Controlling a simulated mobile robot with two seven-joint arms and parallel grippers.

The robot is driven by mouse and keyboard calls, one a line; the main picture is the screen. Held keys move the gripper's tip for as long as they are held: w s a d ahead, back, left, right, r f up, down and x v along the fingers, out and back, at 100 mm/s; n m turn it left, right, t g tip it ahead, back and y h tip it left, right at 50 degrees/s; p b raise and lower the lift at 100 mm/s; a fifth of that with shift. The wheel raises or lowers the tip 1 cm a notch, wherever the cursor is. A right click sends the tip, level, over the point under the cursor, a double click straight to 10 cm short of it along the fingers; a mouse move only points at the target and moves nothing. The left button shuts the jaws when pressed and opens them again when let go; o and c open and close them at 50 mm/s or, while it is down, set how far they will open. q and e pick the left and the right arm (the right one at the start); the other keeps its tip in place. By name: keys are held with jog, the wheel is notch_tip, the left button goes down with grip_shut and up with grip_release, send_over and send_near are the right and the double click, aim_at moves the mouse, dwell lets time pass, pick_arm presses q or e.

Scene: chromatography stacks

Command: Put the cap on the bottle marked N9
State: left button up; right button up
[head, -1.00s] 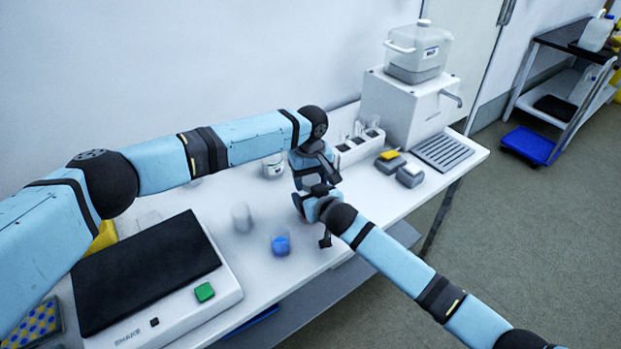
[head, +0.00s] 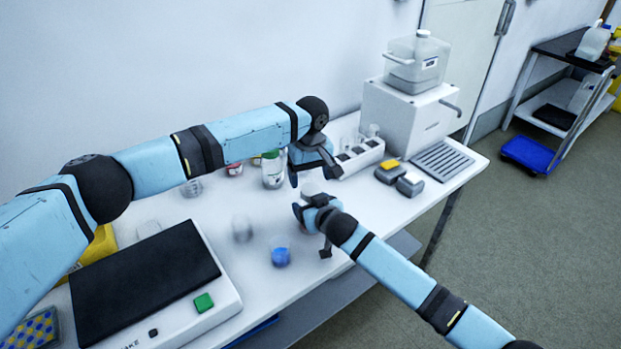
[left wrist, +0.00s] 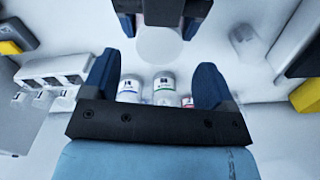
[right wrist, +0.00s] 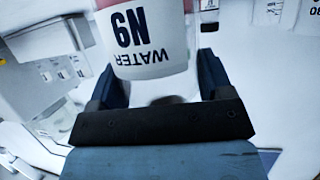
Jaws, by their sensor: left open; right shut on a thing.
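The bottle marked N9 (right wrist: 145,40) fills the upper middle of the right wrist view, its WATER label upside down. My right gripper (head: 314,207) is shut on it and holds it near the table's front. My left gripper (head: 313,172) is open, just above and behind the bottle, and nothing is gripped between its fingers. In the left wrist view a pale round top (left wrist: 160,45) lies just beyond the open left fingers, in front of the right gripper. I cannot tell whether this is the cap or the bare bottle top.
A green-capped bottle (head: 272,172) and a red-capped one (head: 234,169) stand at the back. A shaker (head: 150,280) is at left; a rack (head: 358,157) and dispenser (head: 405,118) are at right.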

aim_at(311, 189)
pick_arm(q)
jog(key=shift+c, duration=0.4)
notch_tip(311, 189, up, 4)
jog(key=n, duration=0.3)
jog(key=shift+f, duration=0.25)
jog(key=shift+f, duration=4)
jog(key=c, duration=0.9)
jog(key=m, duration=0.3)
